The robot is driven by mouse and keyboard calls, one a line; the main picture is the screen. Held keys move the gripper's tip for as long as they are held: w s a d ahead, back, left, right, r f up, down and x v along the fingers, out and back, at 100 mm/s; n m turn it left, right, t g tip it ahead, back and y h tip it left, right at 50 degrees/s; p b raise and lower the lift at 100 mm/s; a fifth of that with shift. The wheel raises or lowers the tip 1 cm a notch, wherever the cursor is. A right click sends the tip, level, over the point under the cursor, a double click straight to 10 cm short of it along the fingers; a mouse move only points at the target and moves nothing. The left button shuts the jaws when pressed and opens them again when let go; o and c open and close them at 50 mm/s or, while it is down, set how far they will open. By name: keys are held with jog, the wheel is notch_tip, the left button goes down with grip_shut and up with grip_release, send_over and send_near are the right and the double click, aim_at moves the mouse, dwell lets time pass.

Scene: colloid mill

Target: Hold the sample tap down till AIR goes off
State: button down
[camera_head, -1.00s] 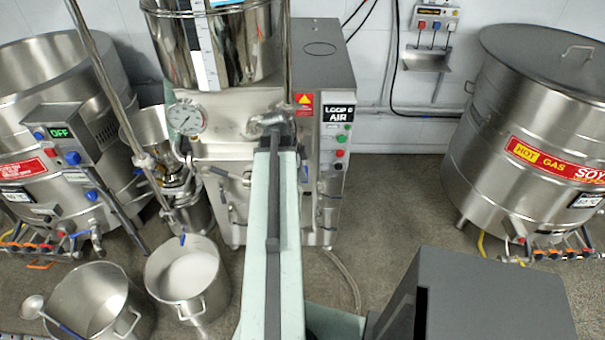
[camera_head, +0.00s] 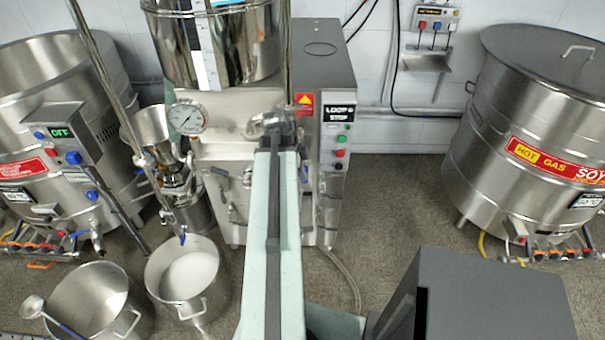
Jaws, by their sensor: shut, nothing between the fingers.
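The colloid mill (camera_head: 225,150) stands in the middle, a steel machine with a hopper on top and a round gauge (camera_head: 187,117). Its small black display (camera_head: 339,113) reads LOOP and a character I take for 6 or 0, with STOP below; AIR does not show. My gripper (camera_head: 268,122) is shut and empty, at the mill's front just right of the gauge. I cannot tell whether it touches anything. I cannot pick out the sample tap for sure; my gripper and arm cover part of the mill's front. A blue-handled lever (camera_head: 183,237) sits over a pot.
A pot of white liquid (camera_head: 155,290) and a second pot (camera_head: 62,318) with a ladle (camera_head: 33,307) stand on the floor at lower left. Large steel kettles stand left (camera_head: 25,105) and right (camera_head: 545,110). The floor right of the mill (camera_head: 395,195) is clear.

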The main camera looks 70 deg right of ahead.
jog(key=shift+r+p, duration=0.8)
jog(key=shift+r, duration=0.1)
jog(key=shift+r+p, duration=0.3)
jog(key=shift+p, duration=0.15)
jog(key=s+a+p+v, duration=0.1)
jog(key=p+v, duration=1.1)
jog(key=v, duration=0.1)
jog(key=shift+s+a, duration=0.15)
